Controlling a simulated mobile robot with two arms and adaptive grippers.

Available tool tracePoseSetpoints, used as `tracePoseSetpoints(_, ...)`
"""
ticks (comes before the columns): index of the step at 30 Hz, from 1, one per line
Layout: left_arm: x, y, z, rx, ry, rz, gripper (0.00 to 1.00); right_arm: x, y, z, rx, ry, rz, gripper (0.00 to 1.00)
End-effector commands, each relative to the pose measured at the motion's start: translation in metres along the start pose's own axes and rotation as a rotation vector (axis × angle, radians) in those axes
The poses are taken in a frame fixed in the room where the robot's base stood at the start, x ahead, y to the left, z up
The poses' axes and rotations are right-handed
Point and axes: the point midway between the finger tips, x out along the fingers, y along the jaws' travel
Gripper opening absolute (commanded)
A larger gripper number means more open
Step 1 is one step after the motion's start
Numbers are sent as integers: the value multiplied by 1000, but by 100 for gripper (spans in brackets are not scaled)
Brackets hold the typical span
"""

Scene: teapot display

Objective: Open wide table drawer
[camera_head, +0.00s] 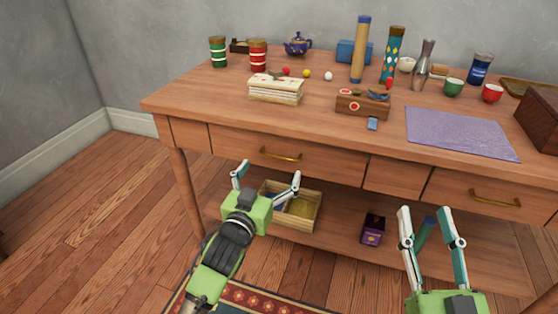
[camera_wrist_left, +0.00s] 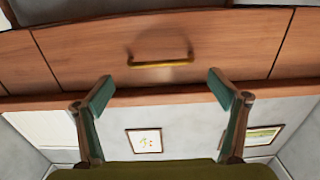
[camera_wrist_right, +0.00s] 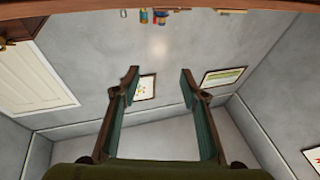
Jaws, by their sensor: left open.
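The wooden table has a wide drawer (camera_head: 320,162) in its front at the left, closed flush, with a brass bar handle (camera_head: 280,155). The handle also shows in the left wrist view (camera_wrist_left: 160,64), centred just beyond the fingertips. My left gripper (camera_head: 268,177) is open and empty, in front of and slightly below the handle, apart from it. It also shows in the left wrist view (camera_wrist_left: 160,84), its fingers spread wider than the handle. My right gripper (camera_head: 426,212) is open and empty, low in front of the table, left of the second drawer's handle (camera_head: 495,199).
A lower shelf holds a wooden crate (camera_head: 303,212) behind my left gripper and a purple box (camera_head: 373,229). The tabletop carries books (camera_head: 276,90), a purple mat (camera_head: 460,133), canisters and cups. A patterned rug (camera_head: 250,299) lies on the floor.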

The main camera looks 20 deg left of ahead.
Motion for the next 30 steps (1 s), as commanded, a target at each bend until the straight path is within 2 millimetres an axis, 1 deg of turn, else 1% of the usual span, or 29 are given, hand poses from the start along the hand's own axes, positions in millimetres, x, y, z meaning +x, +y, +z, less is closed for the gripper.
tracePoseSetpoints(1, 10, 0, 1, 1, 3, 1, 89, 0, -1, -8, 2, 50, -3, 40)
tracePoseSetpoints(6, 37, 0, 1, 2, 2, 1, 89, -5, -6, -44, 9, 222, -11, 40)
tracePoseSetpoints(12, 59, 0, 2, 1, 0, 0, 89, -15, -8, -75, 15, 376, -18, 40)
tracePoseSetpoints(15, 65, 0, 1, 1, 0, 1, 89, -18, -9, -85, 18, 422, -19, 40)
tracePoseSetpoints(18, 68, 0, 1, 0, -2, 1, 89, -21, -10, -90, 19, 445, -20, 40)
tracePoseSetpoints(26, 69, 0, 0, 0, -1, 1, 89, -21, -10, -92, 19, 453, -20, 40)
tracePoseSetpoints(27, 69, 0, 0, 0, -1, 1, 86, -21, -10, -92, 19, 453, -20, 40)
tracePoseSetpoints(29, 69, 0, 0, 0, -1, 1, 70, -21, -10, -91, 19, 453, -20, 40)
tracePoseSetpoints(30, 69, 0, 0, 0, -1, 1, 60, -21, -10, -91, 19, 453, -20, 40)
